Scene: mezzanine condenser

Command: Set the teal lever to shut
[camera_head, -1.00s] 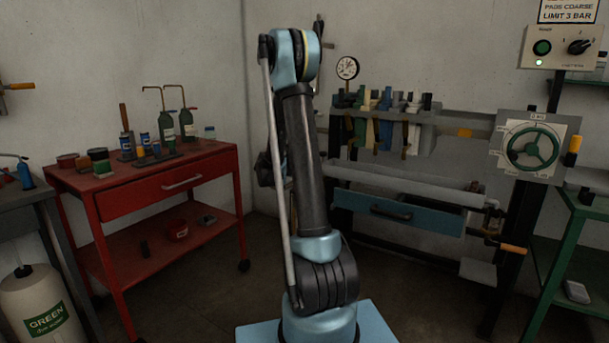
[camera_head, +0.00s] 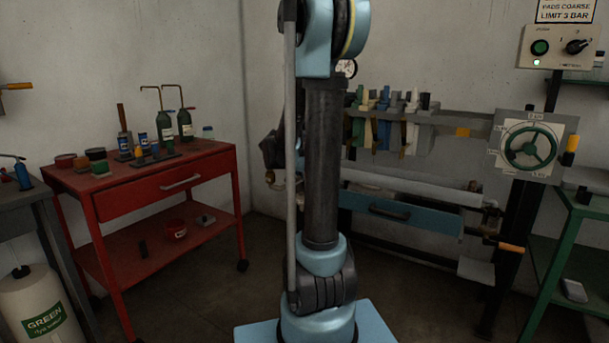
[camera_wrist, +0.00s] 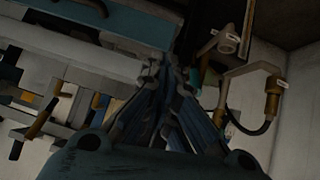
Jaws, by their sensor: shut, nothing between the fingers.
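My gripper (camera_wrist: 164,68) reaches up the middle of the wrist view with its fingers together and nothing held between them. A small teal piece (camera_wrist: 195,76), possibly part of the teal lever, shows just right of the fingertips. It is dim and partly hidden by the fingers. I cannot tell the lever's setting or whether a finger touches it. In the head view my arm hides this area, and I make out no teal lever there.
Pale pipes with a brass fitting (camera_wrist: 272,96) and a dark hose lie right of my gripper. A red cart (camera_head: 160,182) stands left, a green handwheel (camera_head: 530,147) right. Floor between cart and bench looks clear.

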